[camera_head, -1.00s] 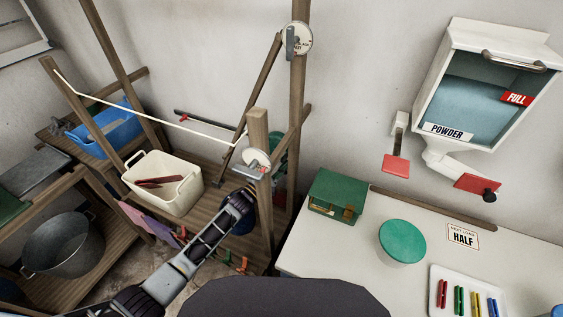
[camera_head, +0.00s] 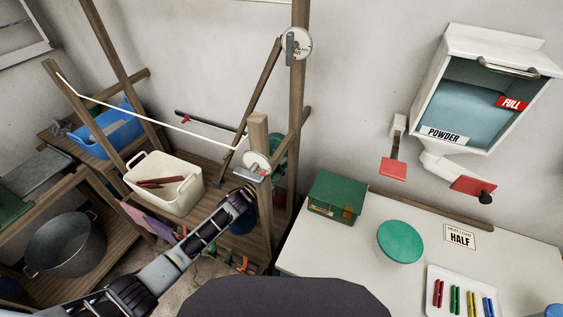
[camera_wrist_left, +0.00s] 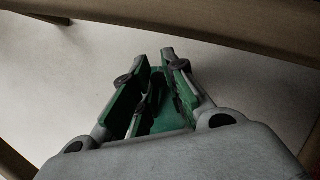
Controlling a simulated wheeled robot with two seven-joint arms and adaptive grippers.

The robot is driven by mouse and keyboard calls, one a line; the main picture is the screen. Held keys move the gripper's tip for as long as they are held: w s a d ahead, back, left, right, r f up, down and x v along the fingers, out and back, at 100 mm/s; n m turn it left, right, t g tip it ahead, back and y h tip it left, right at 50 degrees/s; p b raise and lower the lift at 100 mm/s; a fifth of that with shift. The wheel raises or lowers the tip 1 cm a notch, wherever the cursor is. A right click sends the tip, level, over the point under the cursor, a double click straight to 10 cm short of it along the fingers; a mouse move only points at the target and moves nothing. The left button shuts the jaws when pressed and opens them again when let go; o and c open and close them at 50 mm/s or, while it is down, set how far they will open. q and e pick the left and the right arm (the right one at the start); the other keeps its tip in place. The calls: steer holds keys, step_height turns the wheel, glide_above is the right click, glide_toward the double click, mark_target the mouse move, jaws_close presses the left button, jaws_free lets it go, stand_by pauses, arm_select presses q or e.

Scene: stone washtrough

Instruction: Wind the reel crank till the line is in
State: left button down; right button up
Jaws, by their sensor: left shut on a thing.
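The green reel (camera_head: 279,146) is on the far side of the wooden post (camera_head: 259,135), which partly hides it. The white line (camera_head: 150,113) stretches from the left post to the near post and sags slightly. My left gripper (camera_wrist_left: 158,75) is shut on a green part between its fingers in the left wrist view, apparently the reel's crank. In the head view my left arm reaches up to the post, and its fingertips are hidden there. My right gripper is not in view.
A cream tub (camera_head: 170,187) and a blue basin (camera_head: 112,130) stand on the wooden rack at left. A white table (camera_head: 350,262) at right bears a green box (camera_head: 337,196), a round green lid (camera_head: 400,241) and a tray of pegs. The powder dispenser (camera_head: 475,105) hangs above.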

arm_select(q)
steer(key=shift+a+f+m+g+p, duration=0.2)
steer(key=shift+m+g+p, duration=0.15)
steer(key=shift+m, duration=0.45)
steer(key=shift+w+a+f+m+g+y+p, duration=0.15)
steer(key=shift+f+m+g+p, duration=0.25)
steer(key=shift+m, duration=0.4)
steer(key=shift+a+f+m+g+y+p, duration=0.15)
steer(key=shift+f+m+y+p, duration=0.15)
steer(key=shift+m+p, duration=0.35)
steer(key=shift+d+m, duration=0.1)
steer(key=shift+m, duration=0.15)
steer(key=c, duration=1.5)
jaws_free()
steer(key=shift+o, duration=0.2)
steer(key=v, duration=1.2)
steer(key=shift+f, duration=0.2)
